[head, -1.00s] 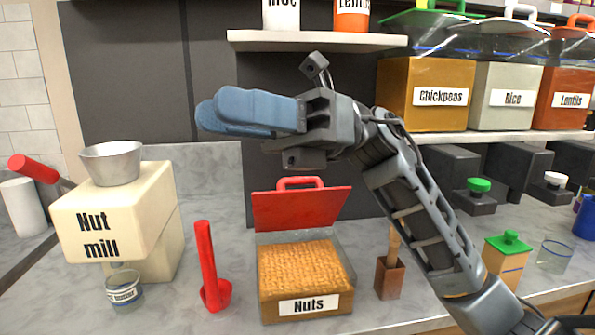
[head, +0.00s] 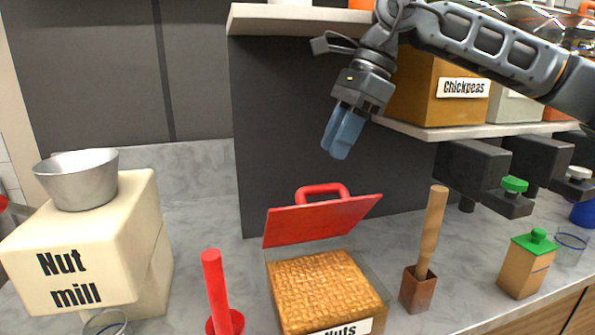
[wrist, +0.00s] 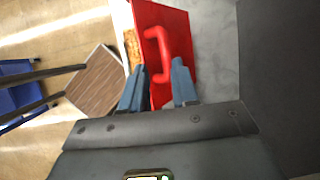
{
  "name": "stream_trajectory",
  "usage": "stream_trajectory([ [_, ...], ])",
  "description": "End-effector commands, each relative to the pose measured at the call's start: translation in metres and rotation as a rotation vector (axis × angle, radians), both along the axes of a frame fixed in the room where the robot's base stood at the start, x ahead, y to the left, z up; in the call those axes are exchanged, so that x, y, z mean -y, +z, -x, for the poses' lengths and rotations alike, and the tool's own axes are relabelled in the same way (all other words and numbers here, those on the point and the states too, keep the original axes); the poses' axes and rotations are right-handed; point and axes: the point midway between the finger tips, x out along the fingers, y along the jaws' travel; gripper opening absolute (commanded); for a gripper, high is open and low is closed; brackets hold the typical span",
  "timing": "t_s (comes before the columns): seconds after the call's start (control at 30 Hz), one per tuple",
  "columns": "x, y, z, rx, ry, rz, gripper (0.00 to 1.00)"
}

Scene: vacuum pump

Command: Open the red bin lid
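The red bin lid (head: 322,222) stands raised at a slant above the back of the Nuts bin (head: 325,290), leaving the brown nuts visible at the front. Its red loop handle (head: 323,193) rises behind the upper edge. My gripper (head: 342,138) points down above the lid, clear of it, in the head view. In the wrist view the blue fingers (wrist: 158,84) are apart, with the lid (wrist: 172,18) and handle (wrist: 164,45) beyond them. Nothing is held. The lid's hinge is not clearly visible.
The nut mill (head: 95,245) with its metal bowl stands left, and a red scoop (head: 216,290) stands left of the bin. A wooden-handled tool in a brown holder (head: 418,288) stands right. The shelf (head: 290,22) and chickpea bin (head: 432,95) are near my arm.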

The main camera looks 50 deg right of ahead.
Motion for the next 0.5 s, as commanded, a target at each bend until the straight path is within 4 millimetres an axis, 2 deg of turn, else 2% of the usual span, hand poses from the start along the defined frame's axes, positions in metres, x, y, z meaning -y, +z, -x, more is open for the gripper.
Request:
stream_trajectory([
  [0.23, 0.002, -0.009, -0.001, -0.009, -0.007, 0.018, 0.29],
  [0.5, -0.011, -0.046, -0.011, -0.007, -0.005, 0.015, 0.29],
])
